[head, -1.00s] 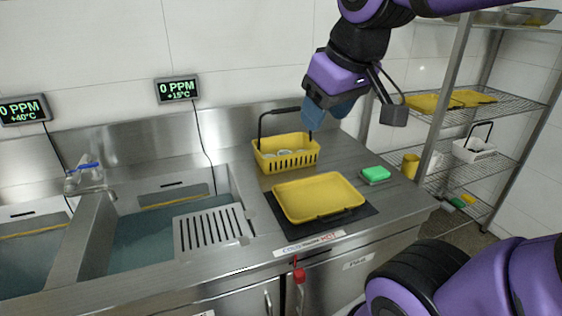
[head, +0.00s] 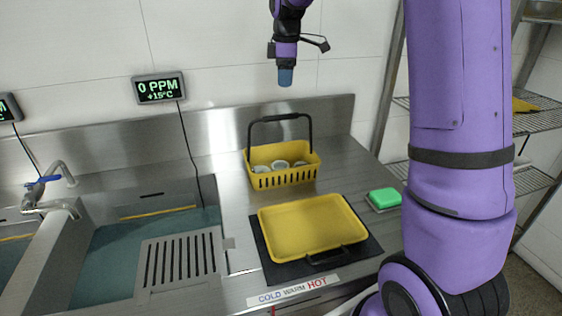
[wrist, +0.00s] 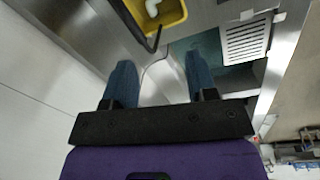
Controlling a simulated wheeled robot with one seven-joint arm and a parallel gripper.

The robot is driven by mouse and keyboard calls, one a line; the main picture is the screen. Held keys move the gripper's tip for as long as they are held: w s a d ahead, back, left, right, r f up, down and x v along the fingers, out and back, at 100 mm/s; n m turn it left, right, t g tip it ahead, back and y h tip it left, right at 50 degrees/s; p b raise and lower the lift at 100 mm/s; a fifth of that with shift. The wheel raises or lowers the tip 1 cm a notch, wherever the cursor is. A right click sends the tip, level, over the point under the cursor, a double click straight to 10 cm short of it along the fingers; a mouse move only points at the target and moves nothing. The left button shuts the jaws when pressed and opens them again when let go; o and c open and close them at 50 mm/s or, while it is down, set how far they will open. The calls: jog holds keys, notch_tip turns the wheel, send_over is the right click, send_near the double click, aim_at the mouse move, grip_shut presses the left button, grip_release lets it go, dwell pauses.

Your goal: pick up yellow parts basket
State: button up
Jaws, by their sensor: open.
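The yellow parts basket (head: 284,178) stands on the steel counter behind the yellow tray. Its black handle (head: 281,117) is raised in an arch. Several whitish parts (head: 280,166) lie inside it. My gripper (head: 286,77) hangs above and behind the basket near the back wall, apart from the handle. In the wrist view, my gripper (wrist: 160,85) shows two blue fingers spread apart with nothing between them. The basket (wrist: 170,14) is partly seen at the top edge there, beyond the fingers, with part of its dark handle.
A yellow tray (head: 300,230) lies on a black mat (head: 282,271) in front of the basket. A green sponge (head: 385,197) sits to the right. A sink (head: 120,245) with a slotted plate (head: 178,265) is at left. Wire shelves (head: 540,122) stand right, partly behind my arm.

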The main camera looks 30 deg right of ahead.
aim_at(281, 116)
jog(key=w+d+f+n, duration=0.1)
jog(key=w+f, duration=0.1)
jog(key=w+d+f+n, duration=0.1)
jog(key=w+f, duration=0.2)
jog(key=w+d+f+n+g, duration=0.1)
jog(key=w+f, duration=0.1)
jog(key=shift+w+f, duration=0.2)
jog(key=shift+f, duration=0.05)
notch_tip(281, 116, down, 5)
jog(key=shift+w+f, duration=0.1)
jog(key=shift+f, duration=0.05)
jog(key=shift+a+f, duration=0.2)
jog(key=shift+f, duration=2.7)
jog(key=shift+r, duration=0.1)
grip_shut()
